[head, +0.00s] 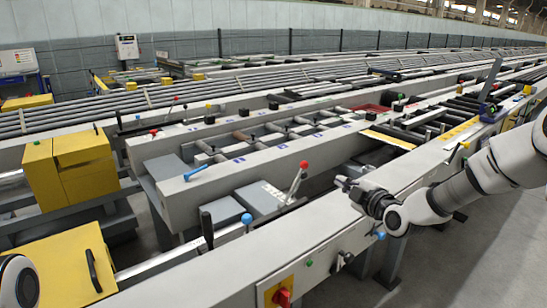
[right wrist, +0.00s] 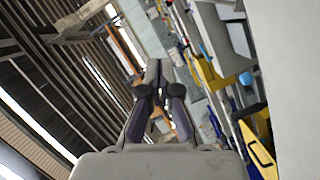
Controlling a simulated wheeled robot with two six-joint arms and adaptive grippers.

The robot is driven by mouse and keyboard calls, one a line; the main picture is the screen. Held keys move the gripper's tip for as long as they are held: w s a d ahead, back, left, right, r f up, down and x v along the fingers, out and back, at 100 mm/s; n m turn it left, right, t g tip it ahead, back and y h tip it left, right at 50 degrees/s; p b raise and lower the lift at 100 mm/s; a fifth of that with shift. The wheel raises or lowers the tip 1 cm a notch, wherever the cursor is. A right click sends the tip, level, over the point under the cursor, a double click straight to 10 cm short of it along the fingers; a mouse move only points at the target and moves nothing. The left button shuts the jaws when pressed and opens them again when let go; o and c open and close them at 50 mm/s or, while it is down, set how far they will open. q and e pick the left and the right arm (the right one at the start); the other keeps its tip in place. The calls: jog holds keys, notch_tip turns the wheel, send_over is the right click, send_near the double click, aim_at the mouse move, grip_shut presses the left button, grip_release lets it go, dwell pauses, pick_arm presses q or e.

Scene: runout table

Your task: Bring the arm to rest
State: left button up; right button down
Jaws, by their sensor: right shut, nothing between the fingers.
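My right arm comes in from the right in the head view. Its dark gripper (head: 345,184) hangs in the air by the near grey beam of the runout table (head: 270,255), fingers pointing left. I cannot tell the exact gap to the beam. In the right wrist view the gripper (right wrist: 159,66) has its fingers together, with nothing between them. My left gripper is out of view; only a piece of my own white body shows at the lower left corner of the head view.
A red-knobbed lever (head: 298,180) and a blue-knobbed lever (head: 247,219) stand up from the table. A red switch on a yellow plate (head: 281,296) is on its near side. Yellow boxes (head: 75,165) stand at the left. Grey floor (head: 470,245) is open below the right arm.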

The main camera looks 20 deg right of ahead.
jog(key=s+a+f+n+g+p, duration=0.15)
jog(key=s+a+f+g, duration=0.35)
jog(key=f, duration=0.7)
jog(key=s+a+f+m+g+p, duration=0.1)
jog(key=s+a+f+g+p, duration=0.2)
jog(key=s+a+f, duration=0.7)
pick_arm(q)
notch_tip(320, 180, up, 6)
jog(key=p, duration=0.1)
jog(key=shift+p, duration=0.4)
pick_arm(e)
jog(key=s+d+f+m+g, duration=0.1)
jog(key=s+f+m+g, duration=0.3)
jog(key=s+m, duration=0.3)
jog(key=s+f+m+g+h, duration=0.1)
jog(key=s+f+m+g, duration=0.3)
jog(key=s, duration=1.4)
notch_tip(320, 180, down, 3)
jog(key=m, duration=0.4)
jog(key=shift+s+d+f, duration=0.15)
jog(key=shift+d+f, duration=0.05)
jog(key=shift+d, duration=0.15)
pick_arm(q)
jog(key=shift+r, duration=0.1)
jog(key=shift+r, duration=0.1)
pick_arm(e)
jog(key=shift+r, duration=0.1)
